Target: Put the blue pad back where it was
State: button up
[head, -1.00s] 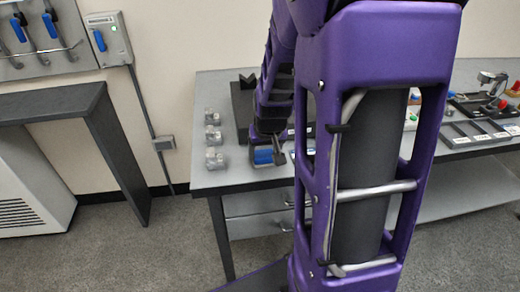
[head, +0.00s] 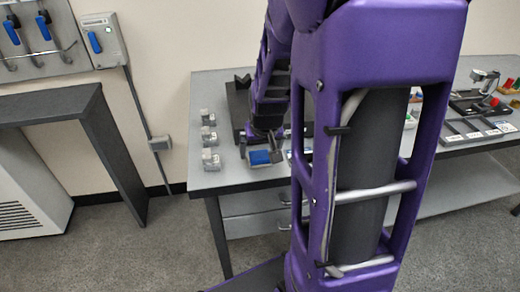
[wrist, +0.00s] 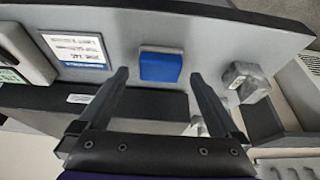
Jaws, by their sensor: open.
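The blue pad (head: 259,157) lies on the grey table (head: 204,88) near its front edge, just to the right of the nearest small clear-grey block. In the wrist view the blue pad (wrist: 160,67) shows whole, with a grey strip along one edge. My gripper (head: 274,146) is just behind and above the pad in the head view. In the wrist view my gripper (wrist: 161,78) has its two fingers spread wide and nothing between them. The pad shows beyond the fingertips, apart from them. Part of my arm hides the table to the right.
Small clear-grey blocks (head: 209,137) stand in a row at the table's left side; one (wrist: 245,80) shows near the right finger. A white label card (wrist: 78,50) lies left of the pad. A dark plate (head: 238,104) is behind. Fixtures (head: 478,128) stand at far right.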

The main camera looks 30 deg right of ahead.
jog(key=p+v, duration=0.6)
jog(key=v, duration=0.4)
jog(key=shift+r+p, duration=0.2)
jog(key=shift+p, duration=0.1)
